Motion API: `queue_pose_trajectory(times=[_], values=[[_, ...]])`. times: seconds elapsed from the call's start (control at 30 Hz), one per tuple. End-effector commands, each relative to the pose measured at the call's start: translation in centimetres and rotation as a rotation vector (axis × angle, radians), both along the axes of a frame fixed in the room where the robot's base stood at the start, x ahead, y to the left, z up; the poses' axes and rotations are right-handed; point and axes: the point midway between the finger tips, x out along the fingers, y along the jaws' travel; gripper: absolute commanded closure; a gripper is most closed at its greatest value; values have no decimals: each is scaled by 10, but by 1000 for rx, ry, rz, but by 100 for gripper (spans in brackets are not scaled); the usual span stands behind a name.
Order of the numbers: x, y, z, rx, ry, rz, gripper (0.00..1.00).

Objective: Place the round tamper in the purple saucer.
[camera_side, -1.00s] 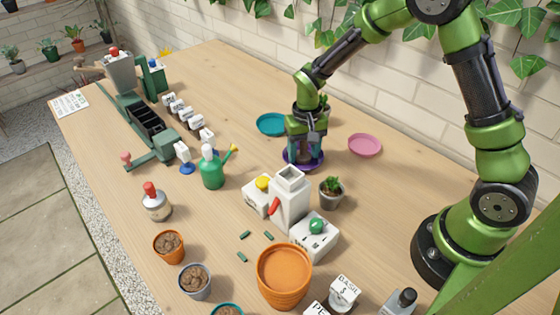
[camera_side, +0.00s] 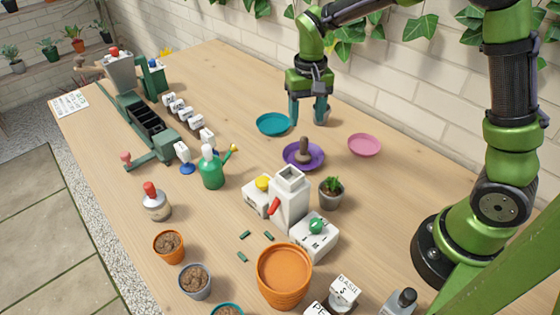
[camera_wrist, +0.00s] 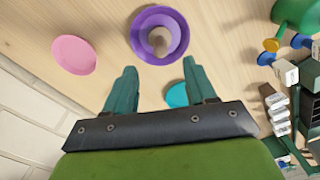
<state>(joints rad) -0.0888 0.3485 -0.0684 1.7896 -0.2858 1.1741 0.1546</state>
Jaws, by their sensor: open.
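The round tamper (camera_side: 303,151), brownish with an upright handle, stands in the purple saucer (camera_side: 289,161) on the wooden table. In the wrist view the tamper (camera_wrist: 159,40) shows inside the ring of the purple saucer (camera_wrist: 137,30). My gripper (camera_side: 307,122) is open and empty, raised above the table behind the saucer and apart from the tamper. In the wrist view its two teal fingers (camera_wrist: 158,80) are spread with nothing between them.
A teal saucer (camera_side: 273,124) lies to the left of my gripper and a pink saucer (camera_side: 364,145) to the right. A white dispenser (camera_side: 288,200) and a small potted plant (camera_side: 331,191) stand in front of the purple saucer. A green watering can (camera_side: 212,171) is at left.

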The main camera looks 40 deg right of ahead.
Motion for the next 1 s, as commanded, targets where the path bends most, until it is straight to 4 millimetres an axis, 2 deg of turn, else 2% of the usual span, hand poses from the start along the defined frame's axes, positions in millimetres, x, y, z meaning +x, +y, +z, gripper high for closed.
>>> queue_pose_trajectory(times=[0.17, 0.27, 0.4, 0.53, 0.7, 0.8, 1.0], values=[[-8, 1, 21, 13, -34, 5, 44], [-25, 3, 46, 40, -102, 14, 44], [-64, 7, 85, 83, -242, 40, 44], [-105, 11, 108, 112, -380, 66, 44], [-147, 16, 120, 130, -531, 93, 44], [-163, 17, 121, 132, -590, 103, 44], [-173, 18, 119, 132, -634, 110, 44]])
